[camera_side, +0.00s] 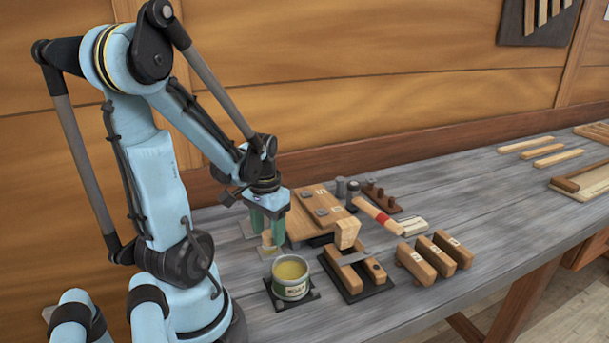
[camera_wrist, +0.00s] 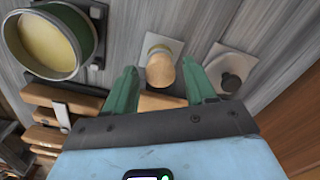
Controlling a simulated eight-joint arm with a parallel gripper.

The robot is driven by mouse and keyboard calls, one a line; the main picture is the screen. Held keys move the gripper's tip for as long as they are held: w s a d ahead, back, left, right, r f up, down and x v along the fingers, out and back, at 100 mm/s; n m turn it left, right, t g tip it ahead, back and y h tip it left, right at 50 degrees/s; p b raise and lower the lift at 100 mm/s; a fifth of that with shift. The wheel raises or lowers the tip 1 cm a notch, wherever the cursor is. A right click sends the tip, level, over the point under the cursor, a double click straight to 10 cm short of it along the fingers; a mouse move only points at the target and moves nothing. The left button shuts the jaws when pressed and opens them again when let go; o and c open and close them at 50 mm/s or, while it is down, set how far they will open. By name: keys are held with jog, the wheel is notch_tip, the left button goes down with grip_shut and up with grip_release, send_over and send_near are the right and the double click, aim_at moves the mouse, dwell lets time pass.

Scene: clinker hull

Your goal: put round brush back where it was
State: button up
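The round brush, as far as I can tell, is the upright piece with a rounded wooden top (camera_wrist: 161,71); in the side view its pale wood (camera_side: 267,239) shows under my gripper. It stands on a pale square pad (camera_wrist: 171,46). My gripper (camera_side: 268,216) is above the brush, pointing down, with green fingers. In the wrist view the fingers (camera_wrist: 160,78) are spread, one on each side of the brush, with a gap to it on both sides. The lower part of the brush is mostly hidden.
A pot of yellowish content (camera_side: 291,276) stands close in front. A second pale pad (camera_wrist: 236,58) with a grey round piece lies on the other side. The bench's far right has free room.

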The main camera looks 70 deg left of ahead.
aim_at(268, 232)
dwell(0.3)
notch_tip(268, 232, up, 12)
jog(key=w+d+m+t, duration=0.2)
jog(key=w+d, duration=0.1)
jog(key=d, duration=0.3)
jog(key=w+d+f+m+t, duration=0.1)
jog(key=w+d+t, duration=0.1)
jog(key=w+d, duration=0.2)
jog(key=w+d+f+m+t, duration=0.1)
jog(key=w+d+m+t, duration=0.1)
jog(key=d, duration=0.6)
jog(key=shift+w+m+t, duration=0.3)
jog(key=shift+w+t, duration=0.3)
jog(key=shift+w, duration=0.4)
